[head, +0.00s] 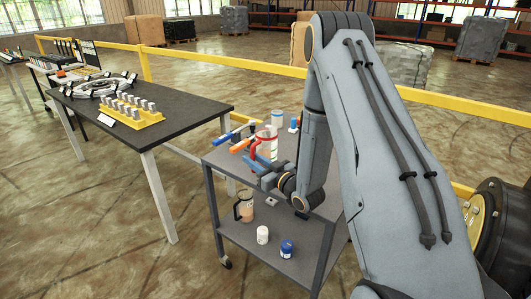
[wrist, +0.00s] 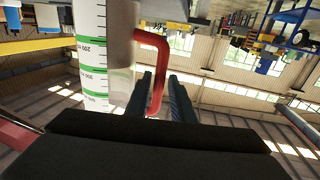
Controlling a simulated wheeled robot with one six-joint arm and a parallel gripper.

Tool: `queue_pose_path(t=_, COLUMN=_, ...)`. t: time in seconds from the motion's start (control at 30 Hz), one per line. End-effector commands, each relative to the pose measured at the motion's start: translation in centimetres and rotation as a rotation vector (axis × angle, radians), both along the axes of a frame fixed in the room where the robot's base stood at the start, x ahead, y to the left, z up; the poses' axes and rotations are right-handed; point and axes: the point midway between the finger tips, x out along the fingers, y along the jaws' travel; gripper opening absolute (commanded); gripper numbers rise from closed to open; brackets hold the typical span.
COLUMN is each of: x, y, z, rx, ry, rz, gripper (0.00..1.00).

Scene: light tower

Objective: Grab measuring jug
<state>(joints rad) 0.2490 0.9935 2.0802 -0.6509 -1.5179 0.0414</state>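The measuring jug (head: 267,147) is a pale upright cylinder with a red handle (head: 254,152), on the top shelf of the grey cart. In the wrist view the jug (wrist: 91,55) shows a green-banded scale, and its red handle (wrist: 160,70) is close in front of me. My gripper (head: 257,163) is at the handle side of the jug, low over the shelf. In the wrist view my dark blue fingers (wrist: 160,82) stand a little apart, with the handle between them. I see no clear grip, and contact with the handle cannot be told.
Blue (head: 229,137) and orange (head: 240,146) tools lie beside the jug. A blue-topped item (head: 293,125) stands behind. The lower shelf (head: 255,250) holds another jug (head: 244,206), a white jar (head: 262,234) and a blue jar (head: 286,249). A dark table (head: 185,110) stands left.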

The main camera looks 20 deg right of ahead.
Motion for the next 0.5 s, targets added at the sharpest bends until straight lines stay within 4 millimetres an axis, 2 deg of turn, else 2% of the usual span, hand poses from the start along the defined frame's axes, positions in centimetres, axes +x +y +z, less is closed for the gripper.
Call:
queue_pose_path(t=0.3, x=3.9, y=1.6, z=0.2, rx=-0.001, ry=0.000, rz=0.004, gripper=0.22)
queue_pose_path(t=0.5, x=4.3, y=1.9, z=0.1, rx=0.000, ry=0.001, rz=0.004, gripper=0.22)
